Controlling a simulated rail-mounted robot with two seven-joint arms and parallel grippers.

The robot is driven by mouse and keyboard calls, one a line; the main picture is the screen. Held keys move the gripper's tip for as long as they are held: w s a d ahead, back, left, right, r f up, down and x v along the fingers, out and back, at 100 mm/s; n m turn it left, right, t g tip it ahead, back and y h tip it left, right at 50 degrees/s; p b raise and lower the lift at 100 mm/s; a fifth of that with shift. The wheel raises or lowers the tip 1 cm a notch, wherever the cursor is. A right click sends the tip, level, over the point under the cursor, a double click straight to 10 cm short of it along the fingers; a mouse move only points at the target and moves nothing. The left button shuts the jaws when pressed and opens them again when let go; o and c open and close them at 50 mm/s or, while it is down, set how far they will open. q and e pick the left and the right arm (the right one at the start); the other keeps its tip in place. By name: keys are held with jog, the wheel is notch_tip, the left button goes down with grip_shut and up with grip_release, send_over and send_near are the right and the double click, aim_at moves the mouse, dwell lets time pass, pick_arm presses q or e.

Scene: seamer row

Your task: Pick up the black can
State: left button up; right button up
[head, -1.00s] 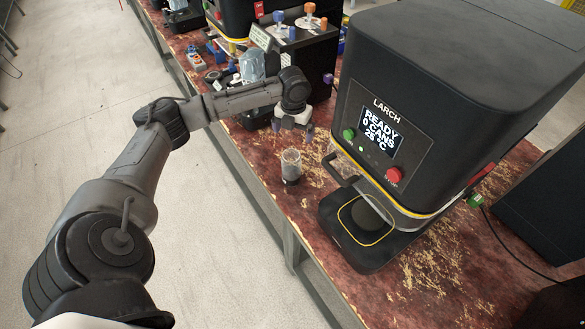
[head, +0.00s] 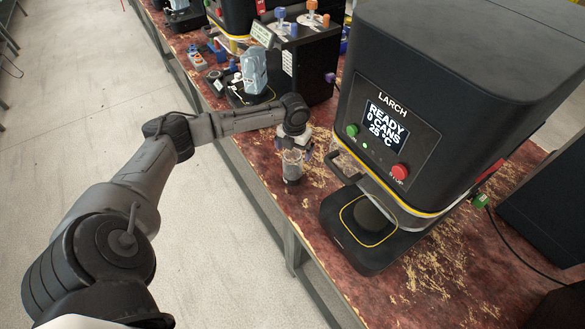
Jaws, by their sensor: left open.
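A small can (head: 292,168) stands upright on the worn red bench, left of the seamer. It looks clear or grey at the top with a dark base. My left gripper (head: 294,148) is open, pointing down at the top of the can. Its fingers overlap the can's upper part in the head view. I cannot tell whether they touch it. My right gripper is not in view.
The black LARCH seamer (head: 390,135) stands close on the right, its door handle (head: 343,165) near the can. Its screen reads READY, 0 CANS. A black box with knobs (head: 305,62) stands behind. The bench's left edge is close to the can.

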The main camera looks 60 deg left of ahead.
aim_at(292, 168)
pick_arm(q)
jog(key=f, duration=0.3)
jog(key=f+b, duration=0.1)
jog(key=shift+s+f, duration=0.25)
jog(key=shift+f, duration=0.15)
jog(key=shift+c, duration=0.5)
